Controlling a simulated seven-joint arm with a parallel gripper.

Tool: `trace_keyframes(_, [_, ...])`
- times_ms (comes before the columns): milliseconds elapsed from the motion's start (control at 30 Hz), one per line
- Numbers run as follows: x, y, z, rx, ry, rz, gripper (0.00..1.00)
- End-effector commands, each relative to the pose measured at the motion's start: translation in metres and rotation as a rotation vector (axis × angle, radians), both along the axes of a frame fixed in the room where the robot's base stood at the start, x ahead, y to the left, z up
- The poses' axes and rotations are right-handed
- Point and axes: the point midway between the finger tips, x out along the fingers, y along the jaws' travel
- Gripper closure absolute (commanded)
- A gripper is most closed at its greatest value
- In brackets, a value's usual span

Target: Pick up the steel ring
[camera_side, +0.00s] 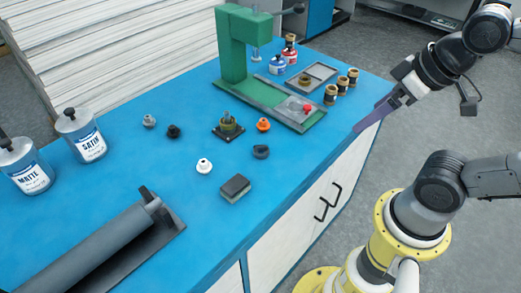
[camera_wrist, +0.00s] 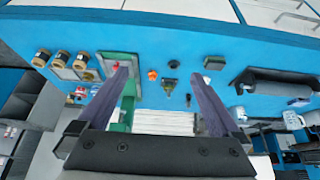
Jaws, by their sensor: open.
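I cannot make out a steel ring with certainty. A small ring-like piece (camera_side: 305,79) lies in the shallow grey tray (camera_side: 322,71) behind the green press, but its metal is too small to tell. Another round, brassy piece (camera_side: 228,123) sits around a post on a dark square base in the middle of the blue table. My gripper (camera_side: 362,127) is off the table's right edge in the side view, raised and away from these pieces. In the wrist view my gripper (camera_wrist: 160,75) has its two purple fingers wide apart with nothing between them.
The green press (camera_side: 236,50) stands at the back. Several brown-lidded jars (camera_side: 330,95) line the right edge. Orange (camera_side: 263,125), white (camera_side: 203,166) and dark knobs surround the square base. A dark block (camera_side: 235,187), a roller (camera_side: 110,240) and labelled cans (camera_side: 82,135) are nearer.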

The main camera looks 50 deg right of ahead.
Motion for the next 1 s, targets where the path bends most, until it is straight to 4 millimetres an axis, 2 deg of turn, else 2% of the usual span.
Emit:
trace_keyframes(300, [0.0,0.0,0.0,0.0,0.0,0.0,0.0])
trace_keyframes(367, [0.0,0.0,0.0,0.0,0.0,0.0,0.09])
trace_keyframes(700, [0.0,0.0,0.0,0.0,0.0,0.0,0.7])
trace_keyframes(733, [0.0,0.0,0.0,0.0,0.0,0.0,0.73])
trace_keyframes(1000, [0.0,0.0,0.0,0.002,0.0,-0.004,0.73])
